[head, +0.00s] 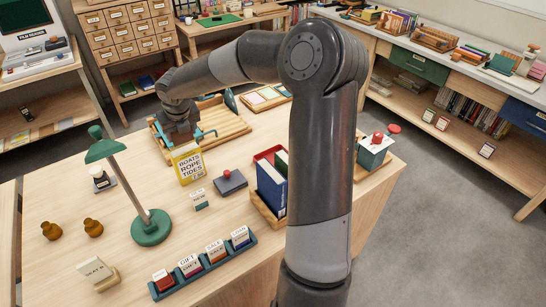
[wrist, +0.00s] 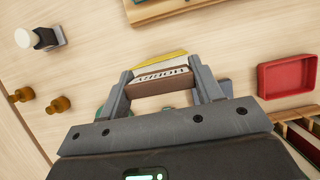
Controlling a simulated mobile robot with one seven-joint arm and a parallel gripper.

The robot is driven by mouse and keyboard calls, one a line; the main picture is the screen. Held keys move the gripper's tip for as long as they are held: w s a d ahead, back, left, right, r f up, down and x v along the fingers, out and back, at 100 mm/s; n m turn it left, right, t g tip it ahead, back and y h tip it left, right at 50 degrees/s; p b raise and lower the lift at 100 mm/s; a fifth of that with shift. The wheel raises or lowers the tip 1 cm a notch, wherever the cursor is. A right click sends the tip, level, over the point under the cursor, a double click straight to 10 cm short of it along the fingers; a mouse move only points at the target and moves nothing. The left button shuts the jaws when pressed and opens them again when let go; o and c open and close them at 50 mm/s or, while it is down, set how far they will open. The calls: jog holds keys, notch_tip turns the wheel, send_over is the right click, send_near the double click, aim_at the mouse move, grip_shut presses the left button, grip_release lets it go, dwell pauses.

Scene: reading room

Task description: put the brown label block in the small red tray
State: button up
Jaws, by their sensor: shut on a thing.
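My gripper (wrist: 162,88) is shut on the brown label block (wrist: 160,85), which has a pale lettered face and shows between the two fingers in the wrist view. In the head view my gripper (head: 181,132) is over the far left part of the table, by the wooden board; the block cannot be made out there. The small red tray (wrist: 288,78) is empty and lies right of my gripper in the wrist view, apart from the block. In the head view the tray (head: 264,156) is mostly hidden behind upright books.
A yellow book (head: 188,163) stands close to my gripper. A wooden holder with blue and green books (head: 271,187) is in front of the tray. A dark box with a red knob (head: 230,182), a green lamp (head: 151,227) and a label rack (head: 205,263) stand nearer.

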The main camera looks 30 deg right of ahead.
jog(key=s+d+m, duration=0.2)
jog(key=s+d, duration=0.1)
jog(key=d, duration=1.1)
jog(key=m+h, duration=0.2)
send_over(272, 158)
jog(key=s, duration=0.2)
jog(key=f, duration=1.1)
jog(key=shift+w+a, duration=0.2)
jog(key=shift+a, duration=0.15)
jog(key=shift+f, duration=2)
jog(key=shift+f, duration=0.15)
jog(key=o, duration=0.6)
jog(key=shift+o, duration=0.4)
